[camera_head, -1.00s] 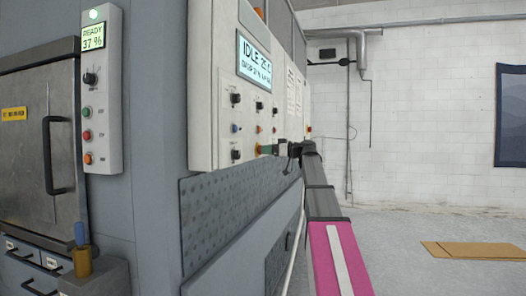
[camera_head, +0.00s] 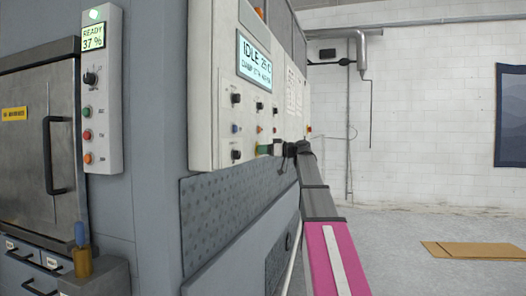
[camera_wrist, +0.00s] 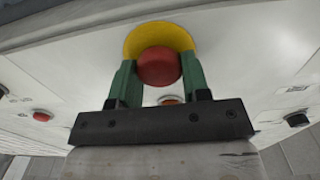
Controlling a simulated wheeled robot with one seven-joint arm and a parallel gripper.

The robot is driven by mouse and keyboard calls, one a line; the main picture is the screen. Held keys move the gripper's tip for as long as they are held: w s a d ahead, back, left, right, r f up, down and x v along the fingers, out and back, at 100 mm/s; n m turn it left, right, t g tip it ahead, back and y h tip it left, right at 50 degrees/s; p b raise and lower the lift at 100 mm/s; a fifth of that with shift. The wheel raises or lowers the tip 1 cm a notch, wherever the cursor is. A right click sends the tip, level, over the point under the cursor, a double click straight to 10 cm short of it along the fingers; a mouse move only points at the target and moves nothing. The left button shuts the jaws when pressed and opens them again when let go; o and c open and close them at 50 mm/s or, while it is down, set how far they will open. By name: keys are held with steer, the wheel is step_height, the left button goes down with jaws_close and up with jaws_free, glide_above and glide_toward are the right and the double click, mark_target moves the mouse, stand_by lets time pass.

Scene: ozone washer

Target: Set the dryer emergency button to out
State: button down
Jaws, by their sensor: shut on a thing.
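The dryer emergency button (camera_wrist: 158,66) is a round red knob on a yellow base (camera_wrist: 160,37), seen at the top middle of the wrist view. My gripper (camera_wrist: 158,74) has its two green fingers on either side of the knob and is shut on it. In the head view my gripper (camera_head: 265,150) reaches the lower edge of the white control panel (camera_head: 212,125), and its fingers hide most of the button there. I cannot tell whether the button is pressed in or out.
The panel's screen (camera_head: 254,60) reads IDLE 25 C, with several knobs and small buttons below it. A perforated grey plate (camera_head: 235,205) lies under the panel. At the left is a washer control box (camera_head: 103,130) reading READY 37 %.

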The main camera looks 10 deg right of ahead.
steer(key=c, duration=1.9)
jaws_free()
steer(key=shift+s+d, duration=0.25)
steer(key=shift+d, duration=0.1)
steer(key=o, duration=1.3)
steer(key=v, duration=1.1)
steer(key=s+a+f+m+g+h, duration=0.1)
steer(key=s+a+f+m+h, duration=0.2)
steer(key=f, duration=1)
steer(key=a+f+m+g+h, duration=0.2)
steer(key=a+f, duration=0.2)
steer(key=f, duration=0.9)
steer(key=s+a+f+m+g+h, duration=0.1)
steer(key=s+a+f+m+h, duration=0.2)
steer(key=f, duration=1)
steer(key=s+a+f+m+g+h, duration=0.1)
steer(key=s+f+h, duration=0.1)
steer(key=s+f, duration=0.5)
steer(key=s+a+f+m+g+h, duration=0.1)
steer(key=s+f+g+h, duration=0.1)
steer(key=s+f, duration=0.5)
steer(key=s+a+f+m+g+h, duration=0.2)
steer(key=s+f, duration=0.5)
steer(key=f, duration=0.7)
steer(key=shift+s+a+f+h, duration=0.1)
steer(key=shift+f+h, duration=0.2)
steer(key=shift+h, duration=0.5)
